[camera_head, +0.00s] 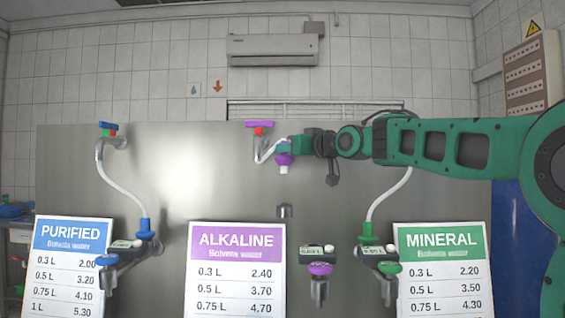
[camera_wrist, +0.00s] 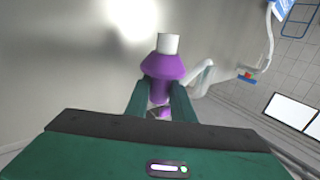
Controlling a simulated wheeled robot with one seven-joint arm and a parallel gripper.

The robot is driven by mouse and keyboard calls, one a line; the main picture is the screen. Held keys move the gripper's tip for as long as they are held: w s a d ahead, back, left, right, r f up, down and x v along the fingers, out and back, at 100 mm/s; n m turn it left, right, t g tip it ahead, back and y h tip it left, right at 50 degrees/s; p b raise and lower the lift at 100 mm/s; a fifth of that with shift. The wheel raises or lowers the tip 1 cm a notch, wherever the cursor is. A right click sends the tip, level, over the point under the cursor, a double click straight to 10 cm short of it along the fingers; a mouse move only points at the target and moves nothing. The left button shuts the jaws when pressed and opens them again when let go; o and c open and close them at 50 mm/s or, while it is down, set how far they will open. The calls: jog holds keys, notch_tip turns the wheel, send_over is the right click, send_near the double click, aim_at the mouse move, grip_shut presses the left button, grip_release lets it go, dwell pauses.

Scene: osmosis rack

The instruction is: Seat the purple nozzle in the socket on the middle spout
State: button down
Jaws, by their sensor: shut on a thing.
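The purple nozzle (camera_head: 284,160) with a white tip is held in front of the steel panel, tip down in the head view. A white hose runs from it to the purple-handled valve above. My gripper (camera_head: 289,145) is shut on it; the wrist view shows both fingers around the nozzle (camera_wrist: 163,68). The middle spout (camera_head: 319,288) with a purple tap stands lower and to the right, between the ALKALINE and MINERAL signs. A small grey metal cylinder (camera_head: 285,210), apparently the socket, is below the nozzle, with a clear gap between them.
A blue nozzle (camera_head: 145,228) sits on the left spout and a green nozzle (camera_head: 368,231) on the right spout, each with a white hose. The ALKALINE sign (camera_head: 238,270) stands at lower centre. My arm crosses in front of the right hose.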

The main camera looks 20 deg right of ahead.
jog(key=shift+r, duration=1.6)
jog(key=shift+s+d, duration=0.2)
jog(key=shift+d, duration=2)
jog(key=shift+d, duration=0.1)
jog(key=shift+s+d, duration=0.2)
jog(key=shift+d, duration=1.85)
jog(key=shift+f, duration=0.15)
